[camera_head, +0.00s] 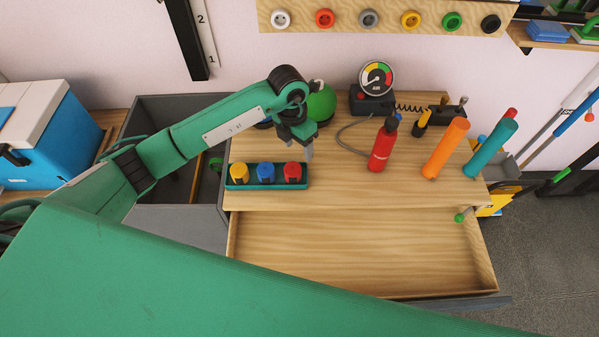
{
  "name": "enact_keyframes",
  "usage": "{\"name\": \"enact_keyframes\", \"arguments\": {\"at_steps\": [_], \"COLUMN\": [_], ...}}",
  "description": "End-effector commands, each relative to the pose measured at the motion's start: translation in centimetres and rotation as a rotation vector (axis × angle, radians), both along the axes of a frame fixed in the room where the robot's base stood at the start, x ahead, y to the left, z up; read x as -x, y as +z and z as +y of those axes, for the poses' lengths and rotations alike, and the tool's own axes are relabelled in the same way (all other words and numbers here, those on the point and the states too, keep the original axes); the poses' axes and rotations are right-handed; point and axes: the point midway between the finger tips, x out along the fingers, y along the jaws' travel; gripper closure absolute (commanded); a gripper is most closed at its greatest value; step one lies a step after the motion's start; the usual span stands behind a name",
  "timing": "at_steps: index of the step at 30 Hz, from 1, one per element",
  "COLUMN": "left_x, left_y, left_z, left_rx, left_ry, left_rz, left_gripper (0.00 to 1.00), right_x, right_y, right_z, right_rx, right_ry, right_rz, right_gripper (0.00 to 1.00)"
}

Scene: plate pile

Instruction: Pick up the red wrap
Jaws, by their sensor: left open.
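The red wrap (292,171) appears to be the small red piece with a dark front, at the right end of a teal tray (250,186) on the wooden bench. A blue piece (265,171) and a yellow piece (239,172) sit to its left in the same tray. My left gripper (298,146) points down, open and empty, just above and behind the red piece in the picture, apart from it. My right gripper is not in view.
A green ball-like object (320,102) is behind my gripper. A gauge (376,78) stands behind. An empty wooden drawer (350,245) is open in front.

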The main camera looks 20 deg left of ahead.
Motion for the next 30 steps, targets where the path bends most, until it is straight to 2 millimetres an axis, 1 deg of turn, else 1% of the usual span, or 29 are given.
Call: {"name": "enact_keyframes", "arguments": {"at_steps": [1, 3, 5, 6, 8, 11, 15, 18, 23, 27, 30], "left_x": [-0.4, -0.6, -0.7, -0.7, -0.6, -0.6, -0.7, -0.6, -0.7, -0.6, -0.7], "left_y": [0.2, 0.3, -0.1, -0.6, -1.7, -3.7, -6.3, -7.5, -8.4, -10.3, -11.9], "left_z": [1.0, 1.9, 2.3, 2.4, 2.4, 2.3, 2.3, 2.3, 2.2, 2.2, 2.1], "left_rx": [-0.049, -0.092, -0.111, -0.116, -0.118, -0.115, -0.114, -0.113, -0.112, -0.112, -0.111], "left_ry": [0.007, 0.015, 0.019, 0.020, 0.019, 0.018, 0.019, 0.018, 0.018, 0.018, 0.017], "left_rz": [-0.005, -0.006, -0.006, -0.005, -0.004, -0.003, -0.005, -0.005, -0.006, -0.002, -0.003], "left_gripper": [0.41, 0.41, 0.41, 0.41, 0.41, 0.41, 0.41, 0.41, 0.41, 0.41, 0.41], "right_x": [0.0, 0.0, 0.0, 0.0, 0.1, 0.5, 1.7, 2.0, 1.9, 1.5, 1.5], "right_y": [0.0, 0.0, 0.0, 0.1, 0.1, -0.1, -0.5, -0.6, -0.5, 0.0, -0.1], "right_z": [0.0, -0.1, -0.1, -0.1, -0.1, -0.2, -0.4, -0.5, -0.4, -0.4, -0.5], "right_rx": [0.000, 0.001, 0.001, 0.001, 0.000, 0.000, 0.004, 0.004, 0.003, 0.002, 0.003], "right_ry": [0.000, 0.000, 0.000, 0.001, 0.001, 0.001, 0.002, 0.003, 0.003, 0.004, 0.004], "right_rz": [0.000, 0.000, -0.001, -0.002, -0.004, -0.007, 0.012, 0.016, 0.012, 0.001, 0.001], "right_gripper": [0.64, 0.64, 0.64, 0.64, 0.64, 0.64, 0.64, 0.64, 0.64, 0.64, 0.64]}}
